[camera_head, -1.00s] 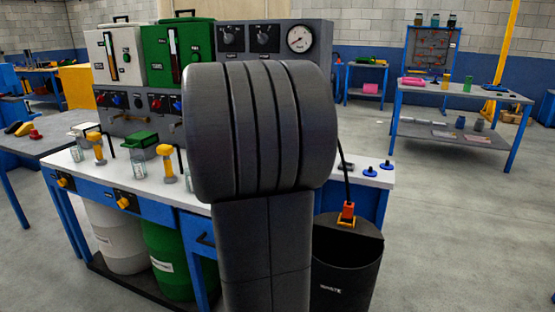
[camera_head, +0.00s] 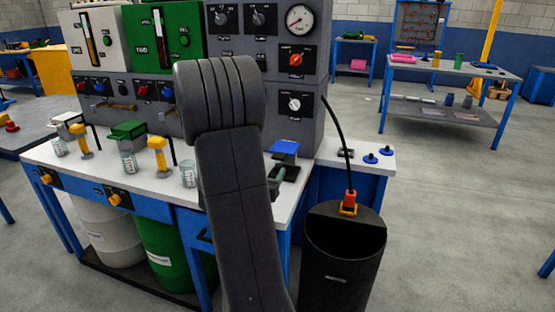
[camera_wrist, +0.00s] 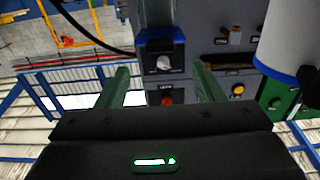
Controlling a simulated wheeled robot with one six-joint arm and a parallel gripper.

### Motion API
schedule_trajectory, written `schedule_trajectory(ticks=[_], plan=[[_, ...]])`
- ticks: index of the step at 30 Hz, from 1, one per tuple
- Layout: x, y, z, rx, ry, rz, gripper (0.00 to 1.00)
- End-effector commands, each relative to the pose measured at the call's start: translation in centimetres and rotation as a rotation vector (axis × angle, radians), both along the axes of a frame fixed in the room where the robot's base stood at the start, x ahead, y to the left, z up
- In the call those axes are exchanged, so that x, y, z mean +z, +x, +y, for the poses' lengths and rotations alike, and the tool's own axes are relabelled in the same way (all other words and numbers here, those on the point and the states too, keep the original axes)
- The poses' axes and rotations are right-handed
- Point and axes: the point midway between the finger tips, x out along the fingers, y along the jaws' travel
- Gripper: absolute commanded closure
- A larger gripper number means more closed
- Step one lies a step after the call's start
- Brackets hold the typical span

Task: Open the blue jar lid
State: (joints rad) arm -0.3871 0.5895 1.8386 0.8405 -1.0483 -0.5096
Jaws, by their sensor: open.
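The blue lid (camera_head: 284,148) is in the head view, just right of my arm near the right end of the white worktop. What is under it is dark and partly hidden, and it looks closed or nearly so. A blue-edged dark shape (camera_wrist: 160,36), probably the same lid, is at the top middle of the wrist view. My gripper (camera_wrist: 160,67) shows two green fingers spread wide, with nothing held between them. The blue-edged shape lies beyond the fingers, apart from them. In the head view my arm hides most of the gripper.
A green lid (camera_head: 127,130), a white lid (camera_head: 68,118), glass jars (camera_head: 128,162) and yellow-topped posts (camera_head: 157,155) stand left on the worktop. The knob panel (camera_head: 295,75) rises behind. A black waste bin (camera_head: 343,255) stands right. A white, blue-rimmed cylinder (camera_wrist: 285,40) is close in the wrist view.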

Motion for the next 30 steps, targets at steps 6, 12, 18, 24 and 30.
schedule_trajectory(ticks=[6, 12, 18, 24, 30], plan=[[0.0, 4.5, -1.6, -0.003, 0.001, 0.000, 0.38], [0.0, 7.3, -2.4, -0.001, 0.002, 0.000, 0.38], [0.0, 8.3, -2.7, 0.000, 0.000, 0.001, 0.38], [0.0, 8.3, -2.7, 0.001, 0.000, 0.001, 0.38], [0.0, 8.3, -2.7, 0.001, 0.000, 0.001, 0.68]])
